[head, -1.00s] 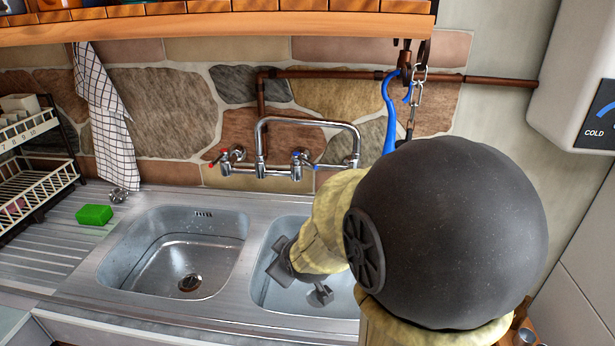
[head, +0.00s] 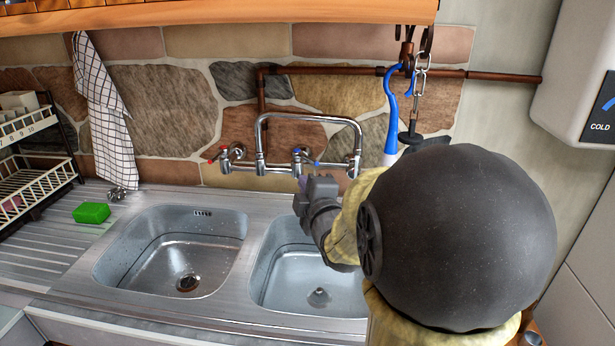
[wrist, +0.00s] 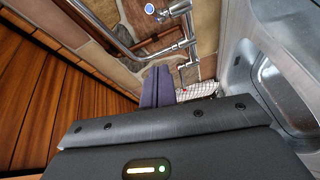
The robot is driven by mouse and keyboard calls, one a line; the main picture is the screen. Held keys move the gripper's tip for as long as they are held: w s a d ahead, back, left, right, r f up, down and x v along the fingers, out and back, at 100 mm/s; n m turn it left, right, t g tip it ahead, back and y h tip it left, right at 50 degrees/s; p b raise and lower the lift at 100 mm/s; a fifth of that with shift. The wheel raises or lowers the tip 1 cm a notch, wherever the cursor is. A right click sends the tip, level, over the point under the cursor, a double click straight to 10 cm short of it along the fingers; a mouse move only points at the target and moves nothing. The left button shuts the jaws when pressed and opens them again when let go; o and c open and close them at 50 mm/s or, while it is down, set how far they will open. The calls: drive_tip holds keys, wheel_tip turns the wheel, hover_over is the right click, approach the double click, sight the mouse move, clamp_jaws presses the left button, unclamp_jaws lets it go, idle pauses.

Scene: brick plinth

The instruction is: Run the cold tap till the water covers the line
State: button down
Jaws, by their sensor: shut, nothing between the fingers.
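The cold tap (head: 305,157), a chrome lever with blue marks, is on the wall-mounted mixer above the sinks. Its blue disc (wrist: 149,9) shows at the top edge of the wrist view. My gripper (head: 303,192) is shut and empty, just below the cold tap, and looks apart from it. Its purple-grey fingers (wrist: 158,86) lie together in the wrist view. The chrome spout (head: 357,135) arches over the right basin (head: 268,275). No stream of water is visible.
The red-marked hot tap (head: 226,153) is left of the cold one. A left basin (head: 150,265), green sponge (head: 91,212), checked towel (head: 105,120) and dish rack (head: 40,185) lie left. A blue-handled brush (head: 390,115) and chain hang right, below a wooden shelf (head: 200,25).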

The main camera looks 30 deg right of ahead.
drive_tip(key=w+d+f+p, duration=0.1)
drive_tip(key=w+d+p, duration=0.1)
drive_tip(key=w+d, duration=0.3)
drive_tip(key=w, duration=0.4)
drive_tip(key=shift+w+d+f, duration=0.15)
drive_tip(key=shift+w+d, duration=0.1)
drive_tip(key=shift+w, duration=0.05)
